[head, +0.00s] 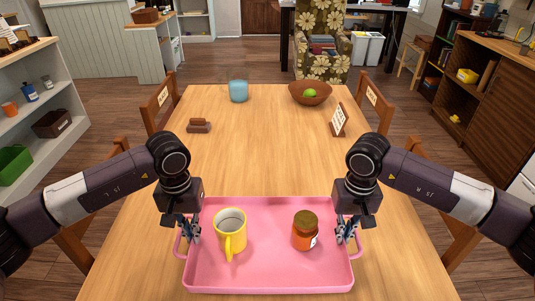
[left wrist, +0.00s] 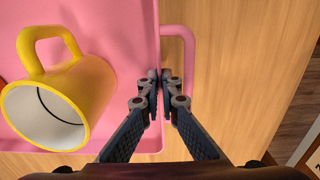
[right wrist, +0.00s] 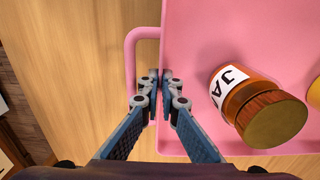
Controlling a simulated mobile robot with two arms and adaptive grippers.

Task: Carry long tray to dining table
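The long pink tray (head: 270,277) is level over the near end of the wooden dining table (head: 262,150); I cannot tell whether it touches the tabletop. A yellow mug (head: 231,232) stands in its left half and a jar (head: 305,232) with orange contents in its right half, both upright. My left gripper (head: 188,238) is shut on the tray's left rim beside the handle, with the rim between its fingertips (left wrist: 159,78). My right gripper (head: 346,238) is shut on the right rim the same way, fingertips (right wrist: 160,78) either side of it.
A blue cup (head: 238,91), a brown bowl (head: 310,93) with a green fruit, a small sign (head: 339,121) and a brown block-like item (head: 199,126) stand farther back on the table. The table's middle is clear. Wooden chairs (head: 160,103) line both sides.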

